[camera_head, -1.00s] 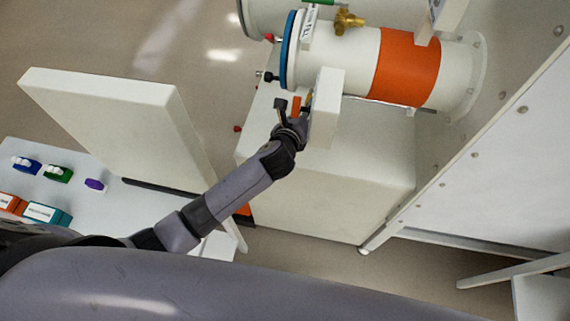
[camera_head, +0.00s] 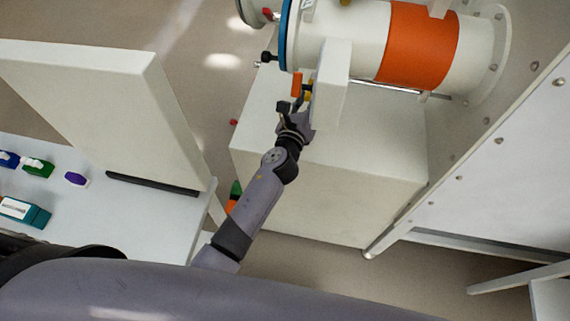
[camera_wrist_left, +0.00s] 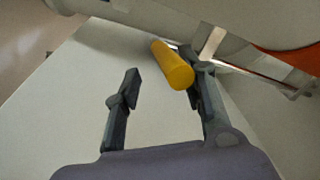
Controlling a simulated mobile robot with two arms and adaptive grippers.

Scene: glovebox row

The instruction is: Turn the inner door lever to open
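A yellow cylindrical grip, which looks like a lever handle, shows in the left wrist view (camera_wrist_left: 173,65). In the head view only a small bit of yellow (camera_head: 308,88) shows beside the white box (camera_head: 331,88) under the chamber, next to an orange piece (camera_head: 296,84). I cannot tell from the frames which of these belongs to the inner door lever. My left gripper (camera_head: 293,108) is just below them; in the left wrist view (camera_wrist_left: 165,88) its fingers are spread and empty, the yellow grip ahead, nearer the right finger. My right gripper is not in view.
The white cylindrical chamber (camera_head: 355,40) with an orange band (camera_head: 418,45) and blue rim joins the riveted white wall (camera_head: 520,150). A large white cabinet (camera_head: 330,200) stands below. A side table (camera_head: 120,220) with small coloured items and an upright white panel (camera_head: 90,110) stand left.

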